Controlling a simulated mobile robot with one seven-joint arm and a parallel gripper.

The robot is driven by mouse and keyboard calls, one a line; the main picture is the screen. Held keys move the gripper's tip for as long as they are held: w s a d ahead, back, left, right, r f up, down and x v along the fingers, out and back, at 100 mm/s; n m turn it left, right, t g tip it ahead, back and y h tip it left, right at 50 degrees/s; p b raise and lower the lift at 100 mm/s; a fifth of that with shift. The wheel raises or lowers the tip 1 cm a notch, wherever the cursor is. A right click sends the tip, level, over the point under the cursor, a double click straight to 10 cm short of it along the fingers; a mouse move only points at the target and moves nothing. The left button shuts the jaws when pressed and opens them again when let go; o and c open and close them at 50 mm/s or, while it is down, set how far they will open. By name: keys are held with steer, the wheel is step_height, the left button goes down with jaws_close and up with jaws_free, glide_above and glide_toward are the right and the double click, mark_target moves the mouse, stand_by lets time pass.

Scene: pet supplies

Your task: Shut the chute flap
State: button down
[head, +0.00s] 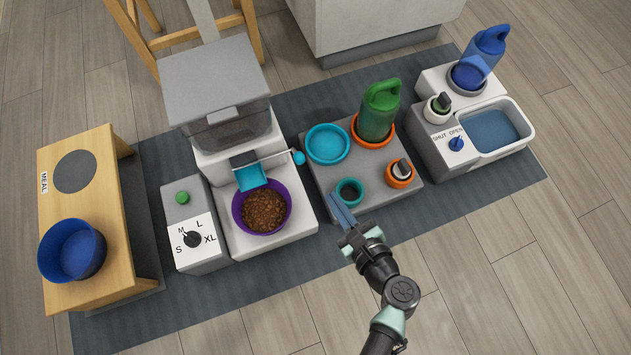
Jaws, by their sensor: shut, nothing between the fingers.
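A grey food dispenser (205,85) with a clear hopper stands on a white base. A teal chute piece (252,177) slopes from its front towards a purple bowl (240,222) of brown kibble. A thin bar ending in a teal ball knob (299,158) runs to the right just above it. I cannot tell for sure which part is the flap or how far it is open. My gripper (340,208) is shut and empty. It is in front of the grey tray, to the right of the purple bowl and apart from the knob.
A dial box (190,258) with a green button stands left of the dispenser. A blue bowl (72,250) sits on a wooden stand. Right of the knob, a grey tray (330,180) holds a green bottle (379,110), a teal dish (328,144) and cups. A water unit (440,150) stands farther right.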

steer(key=s+f, duration=0.1)
steer(key=s+f+m, duration=0.1)
steer(key=f+m+b, duration=0.1)
steer(key=f, duration=0.1)
steer(key=shift+s, duration=0.4)
steer(key=w+r+b+x, duration=0.1)
steer(key=r+b+x, duration=0.1)
steer(key=b+x, duration=0.5)
steer(key=shift+r+b+x, duration=0.3)
steer(key=shift+b+x, duration=0.05)
steer(key=shift+x, duration=2.6)
steer(key=shift+a+r, duration=0.1)
steer(key=shift+a, duration=0.05)
steer(key=shift+w+r+p, duration=0.2)
steer(key=shift+r+p, duration=0.1)
steer(key=shift+p, duration=0.95)
